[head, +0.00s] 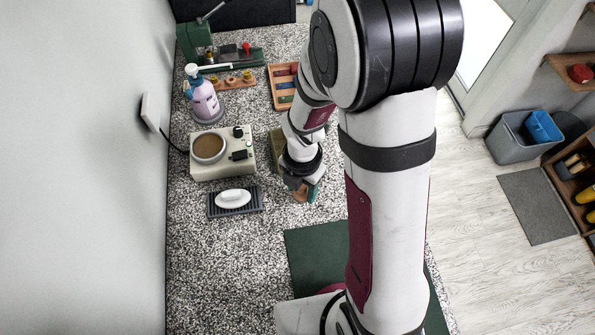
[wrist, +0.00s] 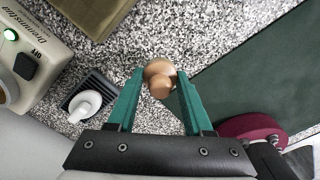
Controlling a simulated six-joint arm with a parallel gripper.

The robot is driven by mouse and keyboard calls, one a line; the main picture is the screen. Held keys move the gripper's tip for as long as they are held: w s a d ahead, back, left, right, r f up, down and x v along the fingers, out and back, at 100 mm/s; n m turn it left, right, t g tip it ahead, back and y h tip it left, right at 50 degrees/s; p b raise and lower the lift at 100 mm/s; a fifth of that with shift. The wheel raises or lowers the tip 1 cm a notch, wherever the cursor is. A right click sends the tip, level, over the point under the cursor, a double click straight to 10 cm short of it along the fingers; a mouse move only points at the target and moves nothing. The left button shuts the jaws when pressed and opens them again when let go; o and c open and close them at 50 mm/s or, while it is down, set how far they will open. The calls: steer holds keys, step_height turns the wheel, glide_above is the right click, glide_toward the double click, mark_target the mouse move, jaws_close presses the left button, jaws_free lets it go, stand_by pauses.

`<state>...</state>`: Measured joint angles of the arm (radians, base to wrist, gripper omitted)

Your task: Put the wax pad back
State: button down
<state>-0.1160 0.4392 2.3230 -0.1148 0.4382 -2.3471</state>
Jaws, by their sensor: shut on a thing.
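My gripper (head: 305,188) is low over the speckled counter, right of the dark ribbed tray. In the wrist view its two teal fingers (wrist: 160,74) close on a tan-brown rounded piece with a knob (wrist: 161,87), held near the fingertips. It may be the wax pad, but the frames do not make this certain. It is mostly hidden in the head view. A white oval piece (head: 233,198) lies on the ribbed tray (head: 218,213); from the wrist it shows a knob on top (wrist: 86,102). I cannot tell whether the held piece touches the counter.
A cream heater box (head: 243,171) with a brown-filled round pot (head: 208,147) stands behind the tray. An olive-brown block (wrist: 95,12) lies behind my gripper. A pump bottle (head: 203,100) and wooden tray (head: 284,88) are farther back. A green mat (head: 311,252) lies in front. Counter left of it is clear.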

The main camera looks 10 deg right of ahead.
mark_target(300, 197)
step_height(300, 197, down, 4)
steer(key=shift+a+f, duration=0.15)
steer(key=shift+f, duration=0.1)
steer(key=shift+c, duration=1.5)
jaws_free()
